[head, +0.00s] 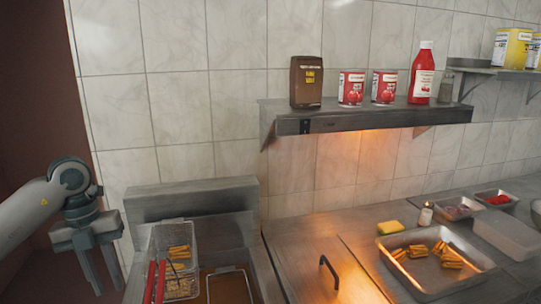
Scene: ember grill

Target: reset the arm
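My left gripper (99,270) hangs at the left side of the head view with its fingers pointing down. The two fingers are apart with a gap between them, and nothing shows in the gap. It is left of the fryer (190,205) and its wire basket (160,240) and appears apart from both. My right gripper is not in view.
The basket holds fries (180,252) and has red handles (155,281) beside it. A second basket (229,273) sits in the fryer. A shelf (370,117) holds cans and bottles.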

